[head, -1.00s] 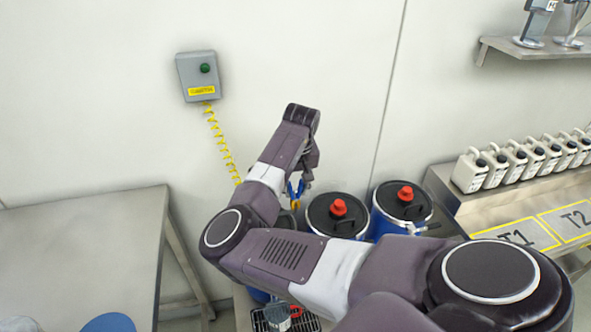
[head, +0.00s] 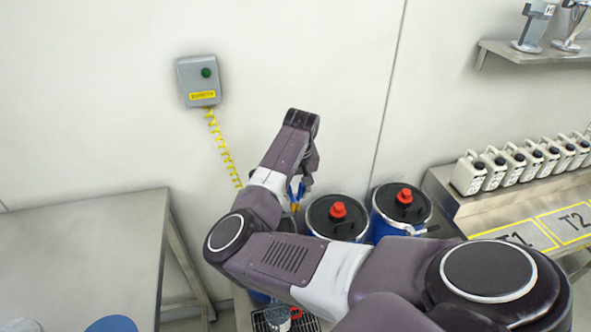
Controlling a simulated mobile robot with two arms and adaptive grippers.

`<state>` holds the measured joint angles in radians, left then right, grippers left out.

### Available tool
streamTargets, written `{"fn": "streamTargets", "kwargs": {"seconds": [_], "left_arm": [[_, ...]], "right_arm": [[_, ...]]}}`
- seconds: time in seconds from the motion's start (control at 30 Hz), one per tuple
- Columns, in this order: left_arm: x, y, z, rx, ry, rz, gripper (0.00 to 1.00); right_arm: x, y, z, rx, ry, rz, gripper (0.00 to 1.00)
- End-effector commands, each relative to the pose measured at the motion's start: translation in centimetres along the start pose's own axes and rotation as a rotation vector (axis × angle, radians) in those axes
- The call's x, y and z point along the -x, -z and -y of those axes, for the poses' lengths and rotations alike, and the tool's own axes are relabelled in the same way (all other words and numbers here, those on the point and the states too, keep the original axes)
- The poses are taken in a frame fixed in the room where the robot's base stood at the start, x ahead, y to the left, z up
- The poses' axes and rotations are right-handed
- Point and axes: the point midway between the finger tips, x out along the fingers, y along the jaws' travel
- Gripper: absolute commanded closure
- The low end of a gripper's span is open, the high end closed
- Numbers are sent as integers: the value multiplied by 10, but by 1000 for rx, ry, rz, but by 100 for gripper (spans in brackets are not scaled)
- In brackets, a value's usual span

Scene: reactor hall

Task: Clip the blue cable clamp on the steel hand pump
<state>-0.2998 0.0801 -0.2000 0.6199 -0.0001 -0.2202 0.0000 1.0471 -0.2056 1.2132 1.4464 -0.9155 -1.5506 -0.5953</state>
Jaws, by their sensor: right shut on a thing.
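My right gripper (head: 309,168) points down in front of the wall, above the drums. It is shut on the blue cable clamp (head: 296,191), which hangs below the fingers with its orange tips downward. The clamp is partly hidden by my right arm. I cannot make out the steel hand pump for certain; my right arm covers the area just left of the drums. My left gripper is not in view.
Two blue drums with black lids and red caps (head: 338,210) (head: 404,196) stand by the wall. A yellow coiled cable (head: 222,145) hangs from a grey wall box (head: 199,80). A steel table (head: 80,245) is left; white canisters (head: 493,167) stand on a bench at right.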

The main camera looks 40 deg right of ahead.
Motion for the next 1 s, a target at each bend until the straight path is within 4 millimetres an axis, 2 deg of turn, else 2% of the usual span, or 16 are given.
{"fn": "streamTargets", "kwargs": {"seconds": [1.0], "left_arm": [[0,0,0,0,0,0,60]], "right_arm": [[-10,-2,0,0,0,-1,83]]}}
